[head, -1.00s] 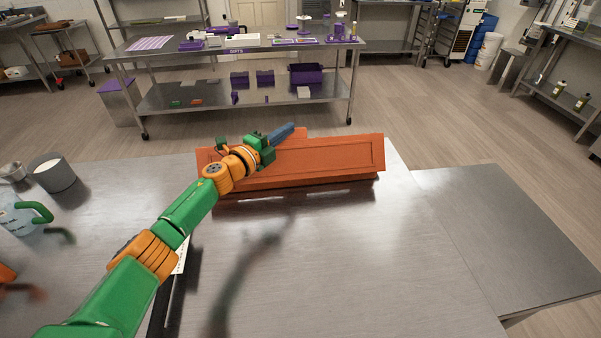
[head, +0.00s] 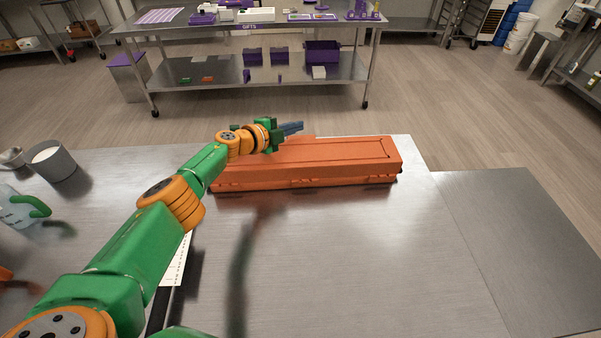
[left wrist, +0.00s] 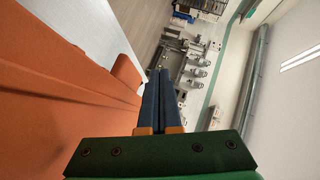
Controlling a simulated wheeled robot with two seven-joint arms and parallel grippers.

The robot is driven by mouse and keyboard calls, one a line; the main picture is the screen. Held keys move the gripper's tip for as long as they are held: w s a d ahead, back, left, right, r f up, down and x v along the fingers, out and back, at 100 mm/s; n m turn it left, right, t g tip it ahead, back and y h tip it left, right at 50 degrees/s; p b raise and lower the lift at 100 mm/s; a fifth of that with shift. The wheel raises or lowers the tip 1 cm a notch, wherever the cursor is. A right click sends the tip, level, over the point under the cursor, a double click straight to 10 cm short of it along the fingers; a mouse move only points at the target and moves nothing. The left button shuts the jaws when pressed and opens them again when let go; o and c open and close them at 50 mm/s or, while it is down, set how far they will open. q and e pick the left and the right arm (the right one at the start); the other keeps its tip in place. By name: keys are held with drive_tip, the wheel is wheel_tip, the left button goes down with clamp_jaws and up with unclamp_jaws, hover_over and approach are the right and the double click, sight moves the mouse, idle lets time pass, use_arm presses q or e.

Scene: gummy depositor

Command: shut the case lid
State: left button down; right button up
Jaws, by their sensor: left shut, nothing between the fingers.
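The long orange case (head: 300,180) lies on the steel table near its far edge. Its lid (head: 330,150), with a recessed panel on top, lies down over the body, nearly flat. I cannot tell whether it is fully shut. My left gripper (head: 300,127) is at the far side of the case, left of its middle, with its blue fingers shut and empty. In the left wrist view the shut fingers (left wrist: 159,95) point past a large orange case surface (left wrist: 60,100) close on their left. Whether they touch it is unclear. My right gripper is not in view.
A grey cup with white contents (head: 52,165) and a clear jug with a green handle (head: 20,208) stand at the left. A printed sheet (head: 177,262) lies partly behind my left arm. The table right of and in front of the case is clear.

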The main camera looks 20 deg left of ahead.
use_arm(q)
drive_tip(key=shift+w+a+f+n+g, duration=0.1)
drive_tip(key=shift+w+f+n+g, duration=0.2)
drive_tip(key=shift+f+g, duration=0.25)
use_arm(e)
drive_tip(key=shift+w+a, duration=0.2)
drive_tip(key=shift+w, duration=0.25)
use_arm(q)
drive_tip(key=shift+s, duration=0.1)
drive_tip(key=s+r+p, duration=0.1)
drive_tip(key=p, duration=0.2)
drive_tip(key=s+a+r+p, duration=0.1)
drive_tip(key=p, duration=0.2)
drive_tip(key=shift+s+a, duration=0.1)
drive_tip(key=shift+s, duration=0.1)
drive_tip(key=p+v, duration=0.1)
drive_tip(key=v, duration=0.1)
drive_tip(key=p+v, duration=0.1)
drive_tip(key=shift+s+a+f+p, duration=0.2)
drive_tip(key=shift+s+p, duration=0.1)
drive_tip(key=shift+s, duration=0.05)
drive_tip(key=shift+s+a, duration=0.1)
drive_tip(key=shift+s, duration=0.1)
drive_tip(key=shift+f, duration=0.15)
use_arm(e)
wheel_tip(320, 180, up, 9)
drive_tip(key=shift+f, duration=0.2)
